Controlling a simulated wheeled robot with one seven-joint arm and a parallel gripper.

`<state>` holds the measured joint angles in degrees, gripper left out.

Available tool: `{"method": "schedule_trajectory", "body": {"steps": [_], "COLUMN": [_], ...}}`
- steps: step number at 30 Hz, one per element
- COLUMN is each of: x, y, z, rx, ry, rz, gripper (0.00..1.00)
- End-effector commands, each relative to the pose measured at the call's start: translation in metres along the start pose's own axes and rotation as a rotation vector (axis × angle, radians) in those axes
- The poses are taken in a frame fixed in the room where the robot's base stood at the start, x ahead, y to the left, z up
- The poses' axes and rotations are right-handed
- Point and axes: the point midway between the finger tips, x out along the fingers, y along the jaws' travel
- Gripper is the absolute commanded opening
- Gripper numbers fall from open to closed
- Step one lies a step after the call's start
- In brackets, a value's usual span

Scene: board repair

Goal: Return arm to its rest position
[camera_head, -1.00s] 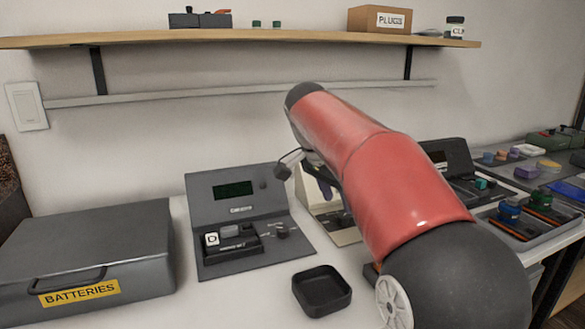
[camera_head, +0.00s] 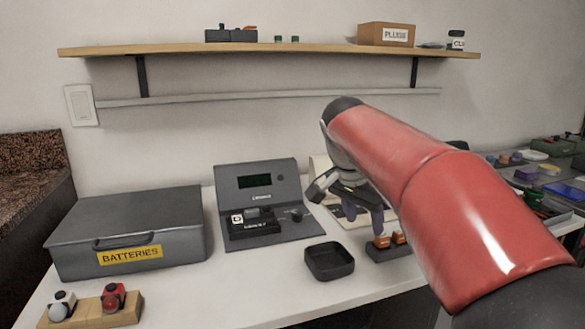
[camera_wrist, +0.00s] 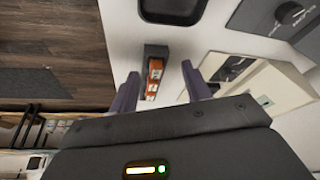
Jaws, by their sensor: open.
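My red arm (camera_head: 440,190) reaches in from the lower right of the head view. My gripper (camera_head: 363,215) hangs from its far end with purple fingers pointing down above the white table. In the wrist view my gripper (camera_wrist: 160,86) shows its two fingers apart with nothing held between them. A dark holder with orange pieces (camera_head: 388,250) stands on the table just right of and below the fingers in the head view. In the wrist view the orange pieces (camera_wrist: 155,78) appear between the fingers, farther away.
A grey console (camera_head: 258,185), a small black tray (camera_head: 330,262) and a grey batteries box (camera_head: 130,225) stand on the table. A wooden block with knobs (camera_head: 95,312) is at the front left. A cream panel (camera_head: 322,170) stands behind the gripper. A shelf (camera_head: 270,47) hangs above.

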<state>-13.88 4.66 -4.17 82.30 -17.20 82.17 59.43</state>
Motion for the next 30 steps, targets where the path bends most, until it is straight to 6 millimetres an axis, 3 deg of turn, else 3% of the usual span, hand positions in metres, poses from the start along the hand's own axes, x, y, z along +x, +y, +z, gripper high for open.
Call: {"method": "schedule_trajectory", "body": {"steps": [10, 15, 21, 25, 30], "x": [0.005, 0.023, 0.057, 0.073, 0.081], "y": [0.070, 0.124, 0.172, 0.186, 0.191], "z": [0.042, 0.093, 0.152, 0.174, 0.182], "rx": [-0.253, -0.464, -0.676, -0.750, -0.781], "ry": [-0.021, 0.006, 0.077, 0.110, 0.124], "rz": [-0.123, -0.229, -0.319, -0.343, -0.350], "gripper": [0.48, 0.48, 0.48, 0.48, 0.48]}}
